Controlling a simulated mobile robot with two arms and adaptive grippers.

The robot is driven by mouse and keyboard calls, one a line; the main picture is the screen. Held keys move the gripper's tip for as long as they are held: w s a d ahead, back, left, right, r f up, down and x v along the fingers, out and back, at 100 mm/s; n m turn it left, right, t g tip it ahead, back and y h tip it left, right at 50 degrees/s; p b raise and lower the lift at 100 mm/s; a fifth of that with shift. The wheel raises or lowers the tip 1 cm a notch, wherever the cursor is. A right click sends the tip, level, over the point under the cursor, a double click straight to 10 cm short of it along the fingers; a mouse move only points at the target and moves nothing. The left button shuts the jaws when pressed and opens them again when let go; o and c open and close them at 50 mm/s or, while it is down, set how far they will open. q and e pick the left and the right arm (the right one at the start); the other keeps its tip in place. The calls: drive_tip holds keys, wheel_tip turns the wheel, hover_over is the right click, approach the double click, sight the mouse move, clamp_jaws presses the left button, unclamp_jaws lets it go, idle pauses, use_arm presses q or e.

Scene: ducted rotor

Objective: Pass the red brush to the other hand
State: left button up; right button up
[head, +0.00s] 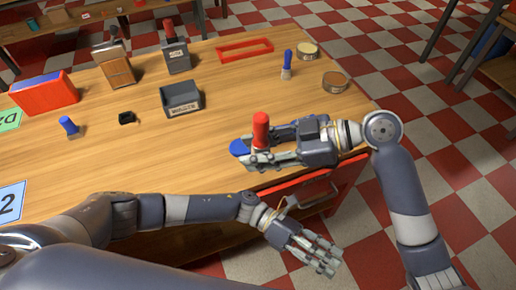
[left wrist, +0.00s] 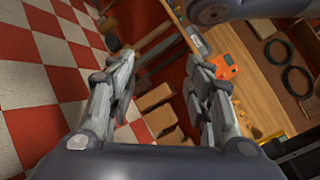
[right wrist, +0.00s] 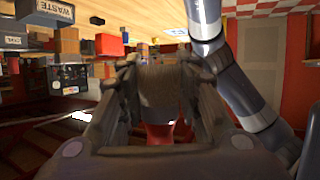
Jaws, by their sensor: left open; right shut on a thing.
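The red brush shows its red handle (head: 260,131) standing up from my right gripper (head: 258,158) in the head view. In the right wrist view the brush has brown bristles (right wrist: 165,90) between the fingers, with some red below. My right gripper is shut on it above the table's front edge. My left gripper (head: 322,260) is in front of the table, lower and nearer in the head view, apart from the brush. It is open, and the left wrist view shows nothing between its fingers (left wrist: 160,85).
On the table (head: 130,165) stand a grey bin (head: 182,98), a red box (head: 43,93), a wooden box (head: 115,68), a red frame (head: 244,50), a blue-handled brush (head: 286,65) and round tins (head: 335,82). The table's front middle is clear. A red drawer (head: 310,187) is below its edge.

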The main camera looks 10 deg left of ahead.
drive_tip(key=shift+s, duration=0.1)
use_arm(q)
drive_tip(key=w+a+f+n+t, duration=0.3)
drive_tip(key=w+f+n+t, duration=0.5)
drive_tip(key=f+n+t, duration=0.6)
drive_tip(key=a+f+n+y, duration=0.6)
drive_tip(key=a+f+n, duration=0.5)
drive_tip(key=f+n, duration=0.15)
drive_tip(key=s+a+f+n+g+y, duration=0.1)
drive_tip(key=s+a+f+n+y, duration=0.7)
drive_tip(key=s+a+f+n, duration=0.45)
drive_tip(key=s+a+f+n+g+y, duration=0.1)
drive_tip(key=s+a+f+n+g, duration=0.1)
drive_tip(key=s, duration=0.5)
drive_tip(key=s+a+f+n+g+y, duration=0.1)
drive_tip(key=s+a+f+n+g, duration=0.1)
drive_tip(key=s+a+n, duration=0.3)
drive_tip(key=s+a+f, duration=0.1)
drive_tip(key=s+a, duration=0.1)
drive_tip(key=s, duration=0.1)
drive_tip(key=shift+f+g, duration=0.15)
drive_tip(key=shift+g, duration=0.15)
